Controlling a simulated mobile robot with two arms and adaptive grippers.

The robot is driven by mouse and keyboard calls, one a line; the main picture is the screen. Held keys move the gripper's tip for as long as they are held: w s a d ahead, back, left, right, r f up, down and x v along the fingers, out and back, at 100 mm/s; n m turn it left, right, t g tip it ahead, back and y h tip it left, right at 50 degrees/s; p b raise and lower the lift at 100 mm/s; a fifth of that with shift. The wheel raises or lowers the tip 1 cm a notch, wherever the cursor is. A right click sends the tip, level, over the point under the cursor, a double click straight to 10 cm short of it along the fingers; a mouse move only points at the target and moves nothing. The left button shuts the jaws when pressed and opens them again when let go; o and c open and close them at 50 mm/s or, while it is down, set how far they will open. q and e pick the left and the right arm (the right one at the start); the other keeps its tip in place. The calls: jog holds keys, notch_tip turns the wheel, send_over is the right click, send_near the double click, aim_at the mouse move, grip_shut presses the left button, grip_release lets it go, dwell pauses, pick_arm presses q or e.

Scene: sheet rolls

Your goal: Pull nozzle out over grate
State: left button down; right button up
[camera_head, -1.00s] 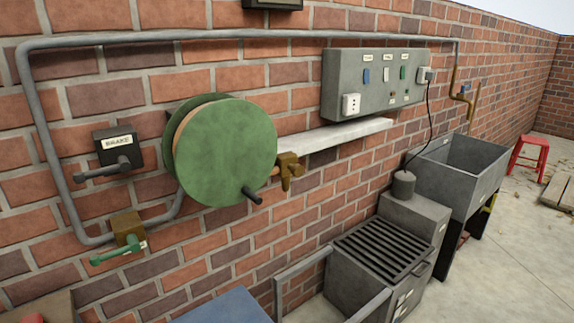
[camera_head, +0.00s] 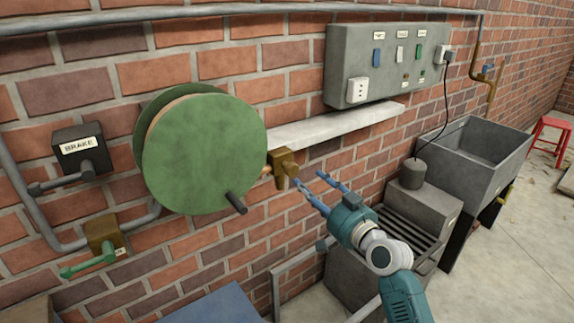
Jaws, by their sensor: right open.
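The brass nozzle (camera_head: 283,166) hangs at the right side of the green hose reel (camera_head: 202,152), at the front of the pale wall shelf. My right gripper (camera_head: 309,182) is open, with its two blue fingers pointing up and left toward the nozzle. The fingertips show close to the nozzle's right side; I cannot tell if one touches it. The dark slatted grate (camera_head: 428,243) tops a grey box below and to the right, partly hidden behind my right arm. The left gripper is not in view.
A brake box (camera_head: 80,150) with a lever and a green-handled valve (camera_head: 103,242) are left of the reel. A grey switch panel (camera_head: 388,62) hangs above the shelf (camera_head: 335,127). A grey sink (camera_head: 475,150) stands right. A metal rail (camera_head: 277,292) and blue surface are in front.

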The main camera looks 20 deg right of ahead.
aim_at(294, 171)
jog(key=p+x, duration=0.1)
jog(key=x, duration=0.9)
jog(key=shift+w+a, duration=0.1)
jog(key=shift+w, duration=0.05)
grip_shut()
